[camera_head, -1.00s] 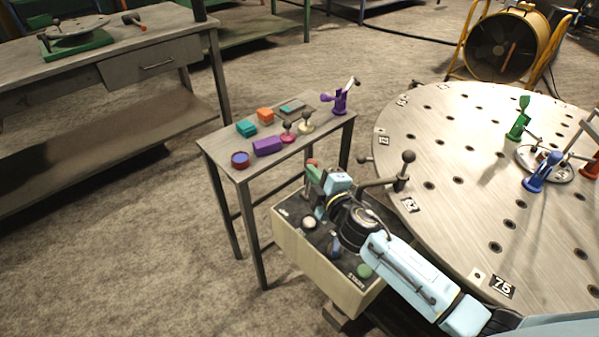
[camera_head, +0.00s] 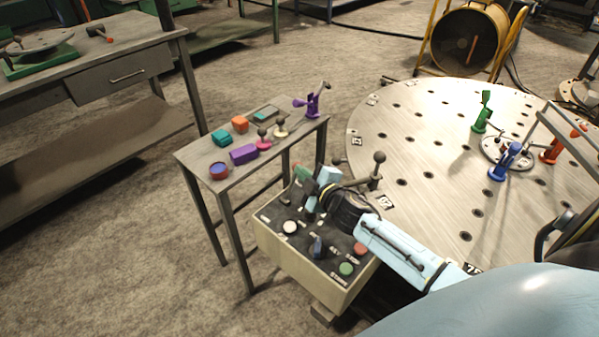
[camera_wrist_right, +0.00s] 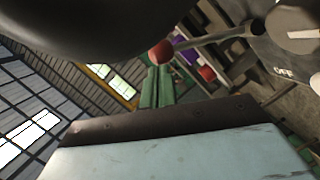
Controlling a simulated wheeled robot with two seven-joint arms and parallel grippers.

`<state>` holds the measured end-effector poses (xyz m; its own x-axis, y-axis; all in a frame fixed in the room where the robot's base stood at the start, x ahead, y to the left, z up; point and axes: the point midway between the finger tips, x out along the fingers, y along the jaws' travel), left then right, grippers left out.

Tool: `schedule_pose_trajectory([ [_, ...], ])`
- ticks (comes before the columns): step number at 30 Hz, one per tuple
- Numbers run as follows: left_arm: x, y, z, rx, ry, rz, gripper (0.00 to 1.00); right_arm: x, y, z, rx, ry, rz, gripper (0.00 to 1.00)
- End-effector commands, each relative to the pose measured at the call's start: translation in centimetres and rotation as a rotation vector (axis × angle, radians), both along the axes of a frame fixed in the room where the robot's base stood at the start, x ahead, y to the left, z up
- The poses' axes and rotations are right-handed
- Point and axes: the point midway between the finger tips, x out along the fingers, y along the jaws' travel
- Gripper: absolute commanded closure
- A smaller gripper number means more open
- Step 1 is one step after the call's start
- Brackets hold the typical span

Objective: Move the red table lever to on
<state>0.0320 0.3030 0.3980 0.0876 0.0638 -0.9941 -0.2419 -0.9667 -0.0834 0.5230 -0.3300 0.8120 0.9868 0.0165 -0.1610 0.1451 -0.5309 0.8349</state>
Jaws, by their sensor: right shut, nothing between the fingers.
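The red lever's round red knob (camera_wrist_right: 161,52) shows in the right wrist view. Its grey rod runs right to a round grey pivot (camera_wrist_right: 298,28) beside an OFF label. My right gripper (camera_wrist_right: 158,72) is shut and empty, its two green fingers together, with their tips just below the knob in the picture. I cannot tell whether they touch it. In the head view the right gripper (camera_head: 302,174) is above the far edge of the control box (camera_head: 290,262), and the red knob is not clearly visible there. My left gripper is not in view.
The box top carries a white button (camera_head: 290,227), a blue knob (camera_head: 317,247), a red button (camera_head: 360,249) and a green button (camera_head: 346,268). A dark ball-ended lever (camera_head: 379,158) stands by the round perforated table (camera_head: 430,180). A small table (camera_head: 190,154) holds several coloured objects.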

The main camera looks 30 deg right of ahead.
Motion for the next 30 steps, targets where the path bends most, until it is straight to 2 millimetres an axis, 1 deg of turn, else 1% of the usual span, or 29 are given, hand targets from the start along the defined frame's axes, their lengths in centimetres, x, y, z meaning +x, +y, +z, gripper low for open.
schedule_pose_trajectory([
  [1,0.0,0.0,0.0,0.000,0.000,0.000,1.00,0.0,-0.3,-0.1,-0.003,0.003,-0.006,1.00],
  [8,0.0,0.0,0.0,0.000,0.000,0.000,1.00,0.0,-0.4,-0.1,-0.005,0.003,-0.008,1.00],
  [13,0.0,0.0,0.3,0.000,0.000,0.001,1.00,-0.1,-0.1,0.2,-0.004,0.004,-0.008,1.00],
  [17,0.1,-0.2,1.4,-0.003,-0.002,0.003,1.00,-0.5,0.9,1.1,-0.003,0.002,0.001,1.00],
  [20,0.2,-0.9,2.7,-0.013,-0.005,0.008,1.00,-1.1,2.3,2.2,0.000,0.001,0.009,1.00],
  [22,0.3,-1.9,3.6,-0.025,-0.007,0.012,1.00,-1.5,3.3,3.0,0.000,0.000,0.015,1.00],
  [23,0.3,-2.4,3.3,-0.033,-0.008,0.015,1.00,-2.4,3.0,2.7,-0.002,0.003,0.014,1.00],
  [25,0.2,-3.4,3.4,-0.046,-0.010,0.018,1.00,-3.9,2.9,2.8,-0.003,0.003,0.015,1.00],
  [27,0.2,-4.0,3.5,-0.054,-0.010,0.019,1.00,-5.4,2.9,3.0,-0.002,0.003,0.014,1.00],
  [30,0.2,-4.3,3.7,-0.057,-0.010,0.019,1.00,-7.3,2.8,3.3,-0.002,0.003,0.015,1.00],
])
